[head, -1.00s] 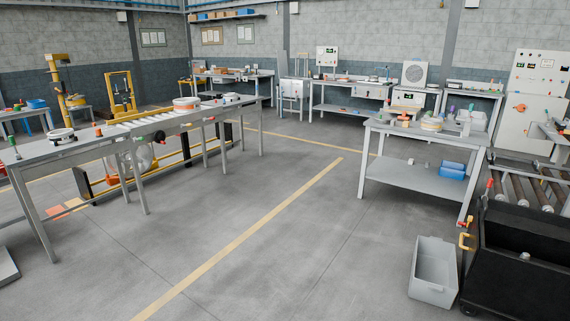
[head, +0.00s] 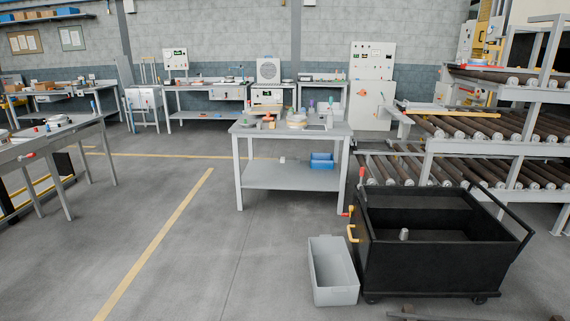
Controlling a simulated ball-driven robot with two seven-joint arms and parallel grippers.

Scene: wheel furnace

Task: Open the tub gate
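The black wheeled tub (head: 432,270) stands at the lower right in the head view. Its left end panel, which looks like the gate (head: 361,254), stands upright and carries a yellow handle (head: 352,234). Small red parts show beside that panel, one near its upper far corner and one just above the handle. I cannot tell whether it is latched. A small grey metal piece (head: 404,234) is inside the tub. Neither of my grippers can be made out in this view.
A grey open bin (head: 333,282) stands on the floor just left of the tub's gate end. A work table (head: 290,177) stands behind it, and a roller conveyor rack (head: 480,147) behind the tub. Open floor lies to the left, with a yellow line (head: 160,240).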

